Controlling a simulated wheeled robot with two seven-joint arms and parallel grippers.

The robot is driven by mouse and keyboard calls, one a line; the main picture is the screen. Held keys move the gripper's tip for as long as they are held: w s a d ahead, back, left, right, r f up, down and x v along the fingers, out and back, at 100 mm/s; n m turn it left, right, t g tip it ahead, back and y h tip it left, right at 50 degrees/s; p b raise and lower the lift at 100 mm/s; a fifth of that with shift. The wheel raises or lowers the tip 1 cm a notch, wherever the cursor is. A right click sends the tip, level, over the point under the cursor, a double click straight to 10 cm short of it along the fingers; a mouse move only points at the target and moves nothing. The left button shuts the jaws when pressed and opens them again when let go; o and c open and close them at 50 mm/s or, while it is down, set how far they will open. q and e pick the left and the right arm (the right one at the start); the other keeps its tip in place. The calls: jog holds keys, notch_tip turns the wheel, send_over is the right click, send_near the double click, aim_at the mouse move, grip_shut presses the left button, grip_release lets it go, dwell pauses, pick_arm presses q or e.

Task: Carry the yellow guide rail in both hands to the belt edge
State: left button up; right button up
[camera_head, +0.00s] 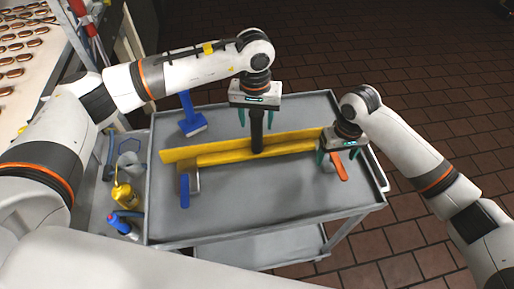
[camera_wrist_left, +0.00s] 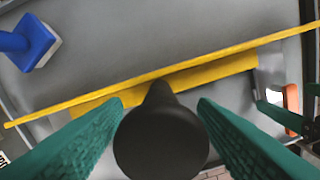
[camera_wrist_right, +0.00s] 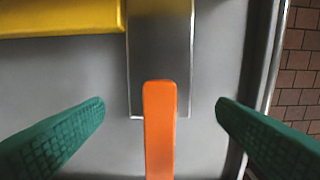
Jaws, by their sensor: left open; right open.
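The yellow guide rail (camera_head: 215,152) lies across the grey cart top, running left to right; it also crosses the left wrist view (camera_wrist_left: 205,75). My left gripper (camera_head: 261,119) is open above the rail's middle. A black handle-shaped thing (camera_head: 257,138) stands between its fingers, apart from both in the left wrist view (camera_wrist_left: 160,140). I cannot tell whether it is fixed to the rail. My right gripper (camera_head: 336,156) is open near the rail's right end, above an orange-handled scraper (camera_wrist_right: 160,130). Part of the rail (camera_wrist_right: 60,17) shows at upper left in the right wrist view.
The belt (camera_head: 40,62) with rows of sandwiches is at upper left. On the cart (camera_head: 250,218) are a blue brush (camera_head: 193,125) and a blue-handled tool (camera_head: 185,190). Yellow (camera_head: 124,195) and blue (camera_head: 119,223) bottles stand in the left side tray. The cart's front is clear.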

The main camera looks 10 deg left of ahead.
aim_at(259, 146)
pick_arm(q)
jog(key=shift+f, duration=1.6)
pick_arm(e)
jog(key=shift+f, duration=1.55)
pick_arm(q)
jog(key=c, duration=1.1)
pick_arm(e)
jog(key=c, duration=1.1)
pick_arm(q)
grip_shut()
pick_arm(e)
grip_shut()
pick_arm(q)
jog(key=shift+r, duration=0.1)
pick_arm(e)
jog(key=shift+r, duration=0.1)
